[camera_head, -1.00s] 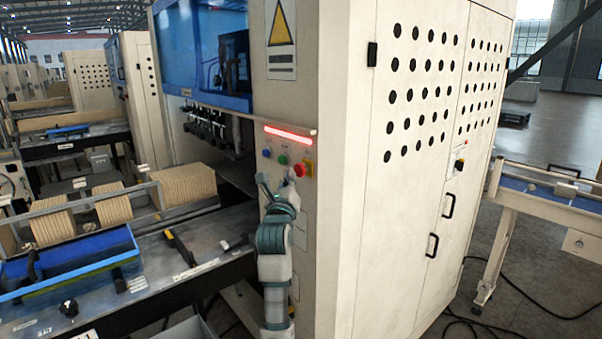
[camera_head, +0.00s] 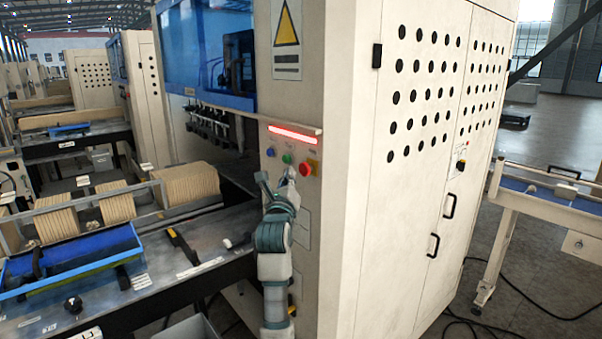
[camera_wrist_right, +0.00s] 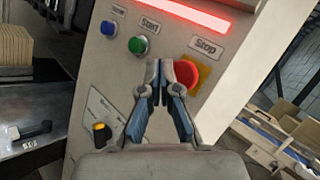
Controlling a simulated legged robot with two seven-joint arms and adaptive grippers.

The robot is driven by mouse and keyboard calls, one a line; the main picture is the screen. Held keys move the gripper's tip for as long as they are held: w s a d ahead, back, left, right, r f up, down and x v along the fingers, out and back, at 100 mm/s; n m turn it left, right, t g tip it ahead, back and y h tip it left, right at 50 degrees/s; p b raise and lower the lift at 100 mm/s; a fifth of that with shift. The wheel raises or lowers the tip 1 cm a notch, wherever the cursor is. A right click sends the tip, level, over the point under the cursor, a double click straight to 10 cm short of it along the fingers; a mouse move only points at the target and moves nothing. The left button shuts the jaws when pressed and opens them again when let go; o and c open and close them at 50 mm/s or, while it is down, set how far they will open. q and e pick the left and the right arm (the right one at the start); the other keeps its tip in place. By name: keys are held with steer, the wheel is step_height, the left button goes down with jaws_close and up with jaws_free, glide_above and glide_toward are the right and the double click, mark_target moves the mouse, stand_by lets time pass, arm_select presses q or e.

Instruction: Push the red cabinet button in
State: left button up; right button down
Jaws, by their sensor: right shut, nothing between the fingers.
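The red button (camera_head: 306,169) sits on a yellow plate on the cabinet's narrow front panel (camera_head: 318,215), below a glowing red light strip. In the right wrist view the red button (camera_wrist_right: 188,72) is under a "Stop" label. My right gripper (camera_wrist_right: 160,66) is shut and empty, its tips just left of the red button in that view and partly overlapping its edge. In the head view my right gripper (camera_head: 291,174) is in front of the panel, left of the red button. I cannot tell whether it touches the panel. My left gripper is not in view.
A green "Start" button (camera_wrist_right: 138,45) and a blue button (camera_wrist_right: 109,29) sit left of the red one. A black and yellow switch (camera_wrist_right: 101,132) is lower on the panel. A machine bed (camera_head: 190,250) with cardboard stacks (camera_head: 188,184) extends left.

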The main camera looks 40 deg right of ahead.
steer(key=d, duration=0.3)
steer(key=shift+s+f, duration=0.1)
steer(key=shift+f, duration=0.05)
steer(key=shift+a+p, duration=0.1)
steer(key=shift+p, duration=0.2)
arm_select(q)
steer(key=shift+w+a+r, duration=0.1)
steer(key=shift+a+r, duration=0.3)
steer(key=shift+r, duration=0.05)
arm_select(e)
steer(key=a, duration=0.2)
steer(key=shift+a, duration=0.35)
